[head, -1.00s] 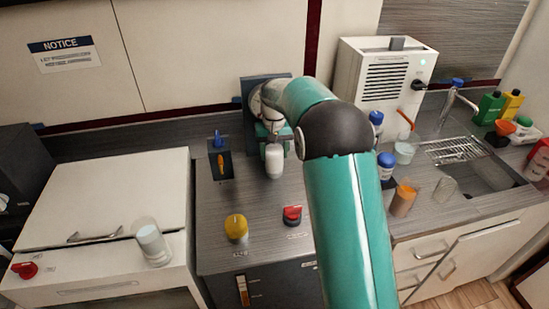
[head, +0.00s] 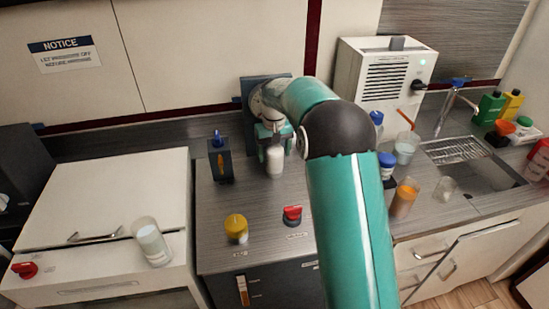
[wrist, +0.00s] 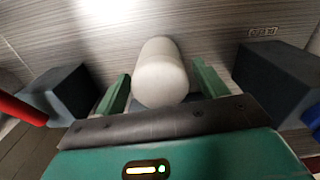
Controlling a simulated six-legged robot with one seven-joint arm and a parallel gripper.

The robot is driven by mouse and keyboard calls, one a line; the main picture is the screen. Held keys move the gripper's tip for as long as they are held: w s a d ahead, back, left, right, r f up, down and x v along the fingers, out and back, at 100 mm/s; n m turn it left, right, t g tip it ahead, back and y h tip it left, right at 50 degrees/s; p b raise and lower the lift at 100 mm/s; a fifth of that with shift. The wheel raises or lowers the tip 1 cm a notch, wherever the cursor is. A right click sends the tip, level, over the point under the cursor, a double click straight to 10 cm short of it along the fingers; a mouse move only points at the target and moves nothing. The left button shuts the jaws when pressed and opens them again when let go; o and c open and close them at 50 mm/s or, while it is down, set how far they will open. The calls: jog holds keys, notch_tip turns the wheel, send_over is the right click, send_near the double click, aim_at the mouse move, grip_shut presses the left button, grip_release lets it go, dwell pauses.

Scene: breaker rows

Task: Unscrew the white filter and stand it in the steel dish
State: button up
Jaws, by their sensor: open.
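The white filter (head: 275,161) is a smooth, rounded white cylinder at the back of the grey counter, below a dark wall-side block. In the wrist view the filter (wrist: 160,72) lies between the two green fingers of my gripper (wrist: 161,84). A narrow gap shows on each side, so the fingers are around it and not closed on it. In the head view my gripper (head: 273,137) is at the filter's upper part, partly hidden by my own arm. I cannot make out the steel dish in either view; my arm hides part of the counter.
A dark block with a blue top (head: 219,160) stands left of the filter. A yellow knob (head: 236,229) and a red knob (head: 292,215) are in front. Bottles and glasses stand right of my arm, near the sink (head: 490,178). The counter between filter and knobs is clear.

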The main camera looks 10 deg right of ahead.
jog(key=m, duration=0.8)
jog(key=shift+m, duration=0.3)
jog(key=m, duration=0.8)
jog(key=c, duration=0.9)
jog(key=n, duration=0.4)
